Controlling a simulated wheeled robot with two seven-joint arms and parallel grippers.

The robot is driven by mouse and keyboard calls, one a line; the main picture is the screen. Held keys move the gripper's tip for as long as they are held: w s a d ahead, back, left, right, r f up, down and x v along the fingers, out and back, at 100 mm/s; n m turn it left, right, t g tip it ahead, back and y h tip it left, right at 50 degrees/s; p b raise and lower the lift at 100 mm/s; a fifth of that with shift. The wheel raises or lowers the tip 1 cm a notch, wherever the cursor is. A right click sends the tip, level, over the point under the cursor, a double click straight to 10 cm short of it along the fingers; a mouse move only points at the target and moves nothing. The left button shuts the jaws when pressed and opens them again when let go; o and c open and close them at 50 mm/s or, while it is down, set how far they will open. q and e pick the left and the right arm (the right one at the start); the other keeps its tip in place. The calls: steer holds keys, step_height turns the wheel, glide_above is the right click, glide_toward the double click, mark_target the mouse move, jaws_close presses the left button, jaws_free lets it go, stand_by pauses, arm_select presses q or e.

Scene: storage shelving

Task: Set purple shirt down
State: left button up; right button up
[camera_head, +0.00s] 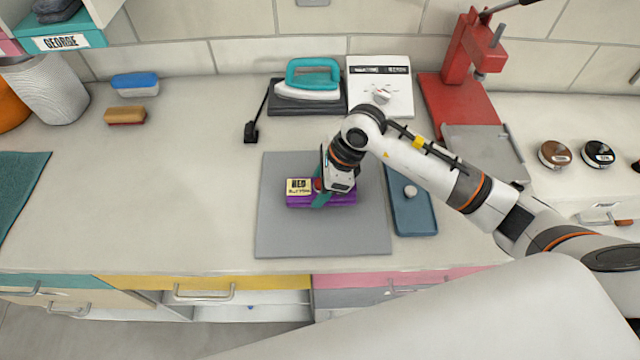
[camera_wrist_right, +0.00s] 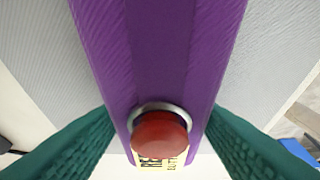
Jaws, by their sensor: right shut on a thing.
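The purple shirt (camera_head: 340,198) is a folded block with a pale label reading "RED BUTTON" at its left end. It is at the grey mat (camera_head: 280,230) on the counter; whether it touches the mat I cannot tell. My right gripper (camera_head: 322,190) comes from above and is shut on the shirt near the label. In the right wrist view the purple shirt (camera_wrist_right: 160,55) lies between the green finger pads, with a round red button (camera_wrist_right: 160,136) on it and part of the label below. My left gripper is not in view.
A blue tray (camera_head: 414,215) with a white knob lies right of the mat. A teal iron (camera_head: 313,78) and a white dial box (camera_head: 380,85) stand behind. A red press (camera_head: 468,60) is at the back right.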

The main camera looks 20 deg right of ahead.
steer(key=shift+f, duration=0.4)
steer(key=shift+f, duration=0.1)
steer(key=shift+f, duration=0.15)
steer(key=o, duration=1.1)
